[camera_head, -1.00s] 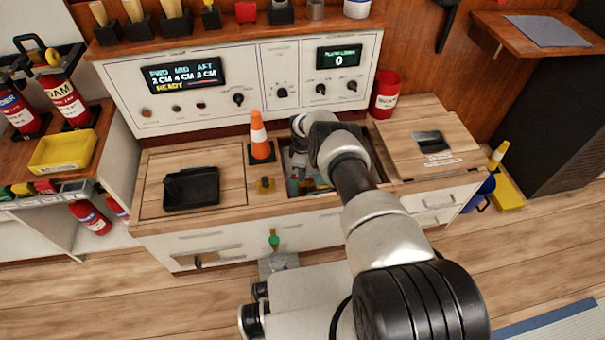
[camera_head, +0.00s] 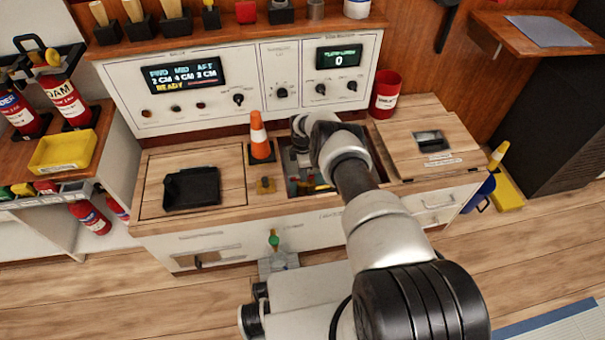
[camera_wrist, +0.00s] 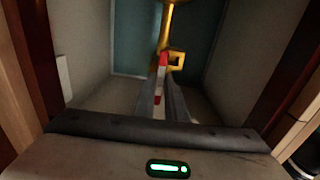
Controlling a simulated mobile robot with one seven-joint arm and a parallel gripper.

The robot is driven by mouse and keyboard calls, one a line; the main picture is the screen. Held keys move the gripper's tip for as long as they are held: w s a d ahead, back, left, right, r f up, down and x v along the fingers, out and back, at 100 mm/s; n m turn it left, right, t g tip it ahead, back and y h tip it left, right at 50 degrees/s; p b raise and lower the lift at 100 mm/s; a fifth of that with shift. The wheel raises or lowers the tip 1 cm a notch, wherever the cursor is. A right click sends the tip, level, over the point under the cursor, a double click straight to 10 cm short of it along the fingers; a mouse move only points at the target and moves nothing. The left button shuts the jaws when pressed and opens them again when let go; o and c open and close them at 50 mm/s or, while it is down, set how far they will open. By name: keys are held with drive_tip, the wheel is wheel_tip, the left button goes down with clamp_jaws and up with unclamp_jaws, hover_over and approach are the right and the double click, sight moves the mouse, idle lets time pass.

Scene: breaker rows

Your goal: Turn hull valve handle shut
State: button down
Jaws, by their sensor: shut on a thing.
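The hull valve shows in the wrist view as a yellow-gold fitting (camera_wrist: 175,58) with a square loop at its right side. Its red and white handle (camera_wrist: 162,68) runs down between my fingers. My gripper (camera_wrist: 163,100) is shut on this handle, inside a recessed compartment. In the head view, the open compartment (camera_head: 374,160) lies in the middle of the wooden counter, and my arm reaches down into it. Small red and yellow parts show low in the opening there. My arm hides most of the valve and my fingertips in that view.
An orange cone (camera_head: 260,137) stands just left of the opening. A black tray (camera_head: 192,188) lies on the left panel. A red can (camera_head: 385,94) stands behind, at right. The compartment's pale walls (camera_wrist: 85,55) are close on both sides of my gripper.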

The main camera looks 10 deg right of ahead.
drive_tip(key=shift+w+a, duration=0.1)
drive_tip(key=c, duration=1.8)
unclamp_jaws()
wheel_tip(320, 180, up, 17)
drive_tip(key=p, duration=0.5)
drive_tip(key=shift+r+p, duration=0.2)
drive_tip(key=shift+p, duration=0.2)
